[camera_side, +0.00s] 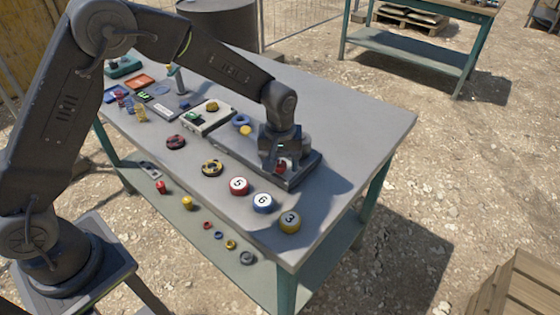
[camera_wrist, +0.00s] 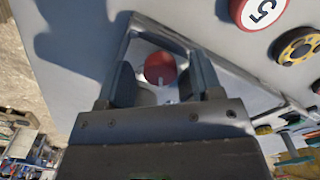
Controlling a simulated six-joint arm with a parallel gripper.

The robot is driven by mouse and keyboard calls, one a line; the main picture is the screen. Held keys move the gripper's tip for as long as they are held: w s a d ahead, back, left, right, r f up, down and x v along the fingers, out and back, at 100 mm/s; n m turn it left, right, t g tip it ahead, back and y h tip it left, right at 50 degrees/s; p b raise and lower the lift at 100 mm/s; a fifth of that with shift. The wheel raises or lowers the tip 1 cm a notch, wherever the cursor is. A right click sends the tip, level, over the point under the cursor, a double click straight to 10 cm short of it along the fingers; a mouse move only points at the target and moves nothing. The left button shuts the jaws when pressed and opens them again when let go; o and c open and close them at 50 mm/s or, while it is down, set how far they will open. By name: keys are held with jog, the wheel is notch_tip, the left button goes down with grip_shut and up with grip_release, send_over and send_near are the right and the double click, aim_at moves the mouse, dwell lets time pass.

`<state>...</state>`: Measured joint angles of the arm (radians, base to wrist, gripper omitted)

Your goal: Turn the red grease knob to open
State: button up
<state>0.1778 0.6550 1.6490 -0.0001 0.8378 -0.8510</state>
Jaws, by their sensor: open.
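The red grease knob (camera_side: 281,168) sits on a dark grey panel (camera_side: 305,176) near the right part of the table. In the wrist view the red knob (camera_wrist: 160,68) shows as a round red top between my two fingers. My gripper (camera_side: 280,165) points down at the knob in the side view. In the wrist view my gripper (camera_wrist: 162,78) is open, with one finger on each side of the knob. I cannot tell whether either finger touches it. The knob's lower part is hidden.
A blue ring (camera_side: 241,120) and a yellow knob (camera_side: 246,131) lie just left of my gripper. The table's right end (camera_side: 375,135) is clear.

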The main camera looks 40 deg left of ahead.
jog(key=shift+c, duration=0.4)
jog(key=c, duration=0.9)
jog(key=shift+o, duration=0.3)
jog(key=shift+m, duration=0.4)
jog(key=m, duration=0.5)
jog(key=shift+a+r+m, duration=0.1)
jog(key=shift+m, duration=0.2)
jog(key=m, duration=0.5)
jog(key=shift+m, duration=0.3)
jog(key=o, duration=0.9)
